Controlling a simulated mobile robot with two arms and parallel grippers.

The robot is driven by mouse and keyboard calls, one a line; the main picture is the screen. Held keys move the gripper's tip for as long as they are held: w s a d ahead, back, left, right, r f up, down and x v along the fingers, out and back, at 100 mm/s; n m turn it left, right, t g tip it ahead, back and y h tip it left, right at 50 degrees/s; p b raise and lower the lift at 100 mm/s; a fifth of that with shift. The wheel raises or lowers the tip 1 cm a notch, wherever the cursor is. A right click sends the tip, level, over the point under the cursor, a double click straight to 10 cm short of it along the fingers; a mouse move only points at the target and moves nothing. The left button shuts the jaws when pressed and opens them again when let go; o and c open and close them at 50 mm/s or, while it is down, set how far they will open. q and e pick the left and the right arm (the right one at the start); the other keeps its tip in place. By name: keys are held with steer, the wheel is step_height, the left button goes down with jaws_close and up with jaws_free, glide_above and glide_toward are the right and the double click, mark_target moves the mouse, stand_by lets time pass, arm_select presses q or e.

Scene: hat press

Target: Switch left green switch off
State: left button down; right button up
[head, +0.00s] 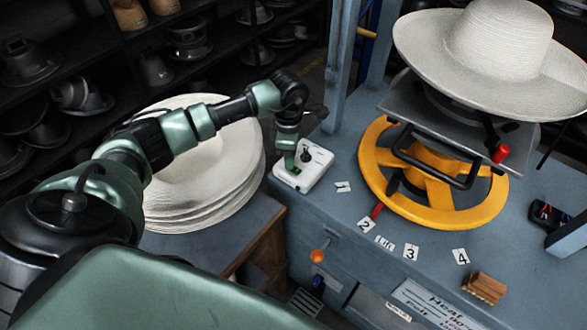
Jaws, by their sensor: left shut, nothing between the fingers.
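A white switch box (318,171) sits on the blue-grey press table near its left edge. It has a dark knob (306,156) on top. My left arm reaches in from the left, and my left gripper (291,163) points down at the left side of the box. The gripper is shut and empty, close to or touching the box top; I cannot tell which. A green part shows at the fingertips, and the gripper covers the left part of the box, so the green switch's position cannot be made out. My right gripper is not in view.
A yellow handwheel (433,216) and a press plate with a white hat (477,50) stand to the right. Stacked pale hats (200,170) lie on the left below my arm. Number labels, a wooden brush (485,287) and an orange knob (317,256) are nearer the front.

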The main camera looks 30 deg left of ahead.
arm_select(q)
steer(key=shift+r+p, duration=0.55)
steer(key=shift+r, duration=0.05)
steer(key=shift+r+p, duration=1.5)
steer(key=shift+r, duration=1.3)
